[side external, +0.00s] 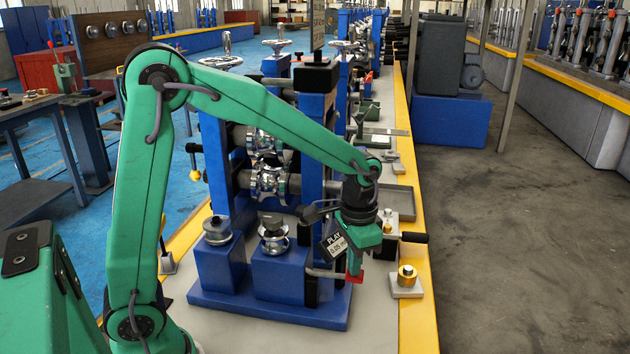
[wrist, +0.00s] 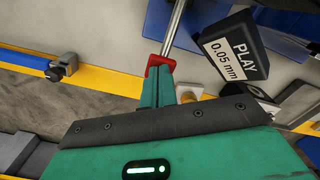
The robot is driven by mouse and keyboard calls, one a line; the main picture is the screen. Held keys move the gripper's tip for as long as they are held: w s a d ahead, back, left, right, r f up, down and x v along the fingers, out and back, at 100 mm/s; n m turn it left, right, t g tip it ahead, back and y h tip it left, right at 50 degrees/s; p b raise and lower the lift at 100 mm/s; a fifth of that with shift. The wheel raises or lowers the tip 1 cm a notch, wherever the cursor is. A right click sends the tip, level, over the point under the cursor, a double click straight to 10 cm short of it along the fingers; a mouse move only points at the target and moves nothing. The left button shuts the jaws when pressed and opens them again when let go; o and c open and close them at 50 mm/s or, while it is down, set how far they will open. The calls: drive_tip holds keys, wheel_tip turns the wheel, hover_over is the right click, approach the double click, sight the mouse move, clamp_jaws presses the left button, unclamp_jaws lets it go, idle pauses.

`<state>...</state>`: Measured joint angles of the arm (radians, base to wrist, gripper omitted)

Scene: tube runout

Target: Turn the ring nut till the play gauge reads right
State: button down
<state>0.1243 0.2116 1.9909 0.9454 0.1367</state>
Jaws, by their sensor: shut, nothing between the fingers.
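The play gauge (side external: 335,244) is a dark block with a white label. In the wrist view the gauge (wrist: 233,52) reads PLAY 0.05 mm. My gripper (side external: 355,279) points down with its red fingertips shut and empty, just right of and below the gauge. In the wrist view the fingertips (wrist: 160,64) are close to the end of a steel rod (wrist: 174,28); I cannot tell if they touch it. The rod (side external: 322,273) runs left towards the blue stand. I cannot pick out the ring nut with certainty; my gripper and the gauge hide part of that area.
A brass piece (side external: 407,274) sits on a small pale block at right, near the yellow bench edge (side external: 422,310). Steel rollers (side external: 268,183) stand in the blue frame behind. Two blue blocks (side external: 218,262) carry round steel parts. The bench front right is clear.

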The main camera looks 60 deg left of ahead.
wheel_tip(320, 180, up, 8)
drive_tip(key=shift+f, duration=0.15)
idle(0.7)
drive_tip(key=s+a+r+n+t, duration=0.1)
drive_tip(key=s+a+t, duration=0.1)
drive_tip(key=s, duration=0.6)
drive_tip(key=s+a+r+n+t, duration=0.2)
drive_tip(key=s+t, duration=0.1)
drive_tip(key=s, duration=0.5)
drive_tip(key=shift+s+a+r+t, duration=0.2)
drive_tip(key=shift+a+t, duration=0.1)
drive_tip(key=shift+a, duration=0.1)
